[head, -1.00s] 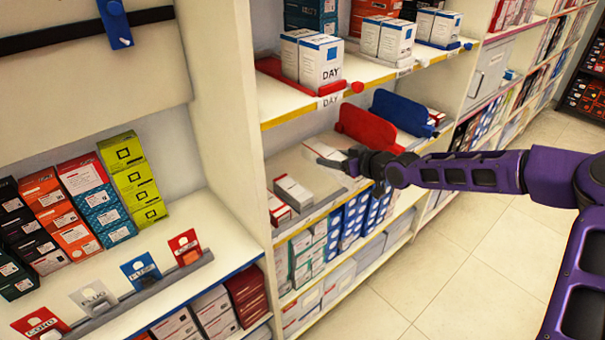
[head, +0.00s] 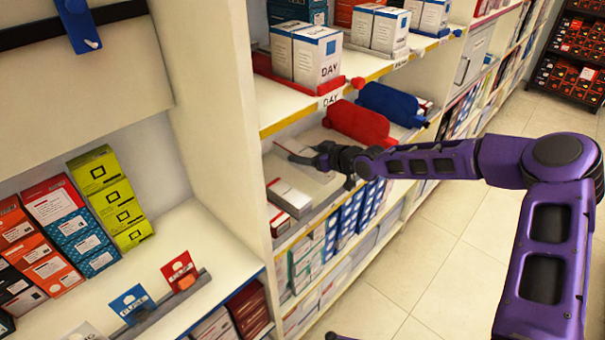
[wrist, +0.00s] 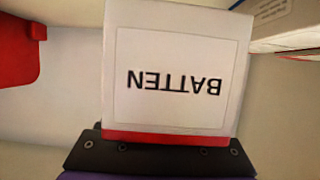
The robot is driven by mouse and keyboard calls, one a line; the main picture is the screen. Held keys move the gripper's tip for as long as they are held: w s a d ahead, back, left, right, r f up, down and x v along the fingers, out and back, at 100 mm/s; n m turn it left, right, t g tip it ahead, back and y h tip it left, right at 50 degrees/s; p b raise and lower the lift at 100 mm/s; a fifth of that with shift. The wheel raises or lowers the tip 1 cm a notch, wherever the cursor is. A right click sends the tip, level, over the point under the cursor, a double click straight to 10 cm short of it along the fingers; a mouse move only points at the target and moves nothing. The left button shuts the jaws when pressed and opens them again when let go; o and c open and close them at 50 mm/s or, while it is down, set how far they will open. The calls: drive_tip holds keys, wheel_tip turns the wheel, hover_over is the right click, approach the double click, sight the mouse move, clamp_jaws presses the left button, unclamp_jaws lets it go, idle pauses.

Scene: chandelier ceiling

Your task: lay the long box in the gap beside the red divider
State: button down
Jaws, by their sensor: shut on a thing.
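The long box (wrist: 178,60) is white with a red end and a label reading BATTEN, upside down in the wrist view. My gripper (wrist: 158,150) is shut on its red end. In the head view my gripper (head: 322,158) reaches into the middle shelf bay, and part of the pale box (head: 293,148) shows at its fingers. The red divider (head: 358,122) stands just beyond my gripper, to its right. It also shows at the left of the wrist view (wrist: 18,48), apart from the box. I cannot tell whether the box touches the shelf.
White boxes with red sides (head: 288,197) sit at the shelf's left front. A blue divider (head: 390,103) stands beyond the red one. The upper shelf (head: 285,103) with DAY boxes (head: 318,57) hangs above. An upright panel (head: 215,130) bounds the bay on the left.

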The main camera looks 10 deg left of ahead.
sight(331, 175)
drive_tip(key=shift+f, duration=2.8)
drive_tip(key=shift+f, duration=0.1)
drive_tip(key=shift+c, duration=0.6)
unclamp_jaws()
drive_tip(key=p+v, duration=0.1)
drive_tip(key=v, duration=1.1)
drive_tip(key=shift+d, duration=0.1)
